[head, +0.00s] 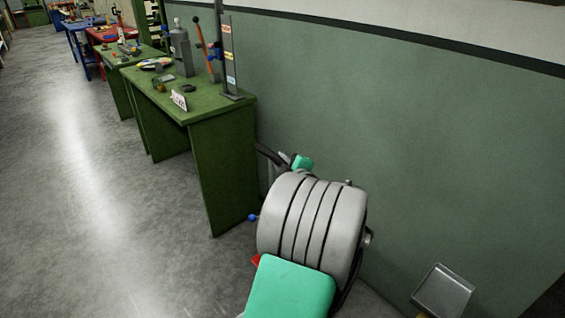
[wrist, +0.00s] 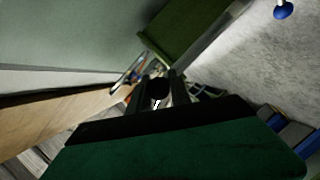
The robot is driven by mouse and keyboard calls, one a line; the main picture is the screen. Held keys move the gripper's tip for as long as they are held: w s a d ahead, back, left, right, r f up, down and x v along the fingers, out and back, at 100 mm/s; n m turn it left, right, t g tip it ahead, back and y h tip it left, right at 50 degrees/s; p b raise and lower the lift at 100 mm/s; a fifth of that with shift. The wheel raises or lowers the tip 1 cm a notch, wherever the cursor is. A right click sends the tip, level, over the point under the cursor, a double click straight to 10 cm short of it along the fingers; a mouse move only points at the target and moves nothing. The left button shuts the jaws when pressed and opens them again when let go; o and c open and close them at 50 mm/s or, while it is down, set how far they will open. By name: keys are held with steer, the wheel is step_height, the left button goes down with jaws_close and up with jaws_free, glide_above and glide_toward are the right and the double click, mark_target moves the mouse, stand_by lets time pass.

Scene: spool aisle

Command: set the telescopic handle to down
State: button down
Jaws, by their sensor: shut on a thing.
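In the wrist view, my gripper (wrist: 160,97) is shut with its two dark fingers on either side of a dark rounded piece (wrist: 159,86). This piece looks like the end of the telescopic handle, but its full shape is hidden. In the head view, the gripper is mostly hidden behind my large grey arm. A dark bar (head: 266,152) shows just beyond the arm, beside the near end of the green bench; I cannot tell whether it is handle or finger. How far the handle is extended cannot be seen.
A green bench (head: 225,108) stands left of my arm, with a labelled post (head: 229,55), an orange-gripped lever (head: 201,33) and a grey bottle (head: 181,50). A small blue ball (head: 252,217) is beside my arm. A green wall (head: 440,130) is close on the right. The floor at left is clear.

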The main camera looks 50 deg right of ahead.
stand_by(0.4)
step_height(320, 180, down, 17)
steer(key=b, duration=2)
steer(key=shift+f, duration=0.1)
steer(key=c, duration=1.4)
jaws_free()
steer(key=shift+o, duration=1.1)
steer(key=v, duration=0.8)
steer(key=shift+p, duration=0.45)
